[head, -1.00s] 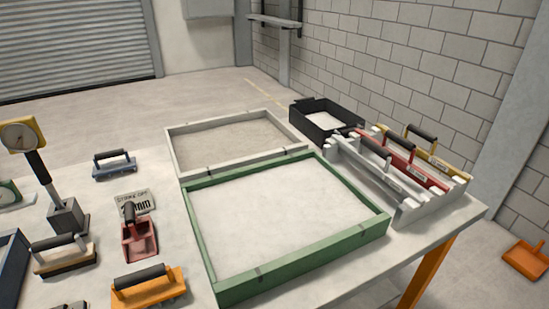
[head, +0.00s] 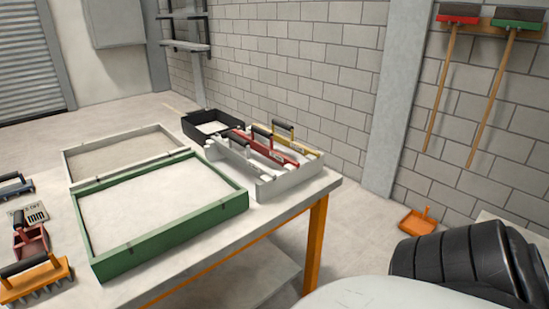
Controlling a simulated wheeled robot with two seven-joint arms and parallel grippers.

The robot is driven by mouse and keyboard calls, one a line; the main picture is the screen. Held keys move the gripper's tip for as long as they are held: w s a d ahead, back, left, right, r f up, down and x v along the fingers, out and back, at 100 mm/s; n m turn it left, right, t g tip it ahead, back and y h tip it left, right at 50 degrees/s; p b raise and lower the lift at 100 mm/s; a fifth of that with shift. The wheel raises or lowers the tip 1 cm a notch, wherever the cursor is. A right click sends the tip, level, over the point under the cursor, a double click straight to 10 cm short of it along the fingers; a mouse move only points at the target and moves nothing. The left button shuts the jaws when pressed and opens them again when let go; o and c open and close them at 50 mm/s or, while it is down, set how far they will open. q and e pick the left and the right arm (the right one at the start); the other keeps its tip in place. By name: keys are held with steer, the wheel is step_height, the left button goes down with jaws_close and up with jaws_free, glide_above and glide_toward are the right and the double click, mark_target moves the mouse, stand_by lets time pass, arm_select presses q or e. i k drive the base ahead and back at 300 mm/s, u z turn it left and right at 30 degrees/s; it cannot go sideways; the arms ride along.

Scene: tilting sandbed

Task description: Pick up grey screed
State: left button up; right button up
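The grey screed (head: 236,154) lies in a pale grey rack (head: 288,187) at the right end of the worktable. It is the nearest of the screeds there and has a black handle on top. Its lower edge is partly hidden by the rack's front side. A red screed (head: 272,152) and a yellow screed (head: 301,143) lie behind it in the same rack. Neither of my grippers shows in the head view.
A green-framed sandbed (head: 172,236) stands left of the rack, with a grey-framed one (head: 68,167) behind. A black bin (head: 190,127) is behind the rack. An orange dustpan (head: 417,222) lies on the floor right of the table. Brooms (head: 492,100) hang on the wall.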

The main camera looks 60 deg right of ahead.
mark_target(266, 176)
steer(key=k, duration=0.35)
steer(key=z, duration=1.1)
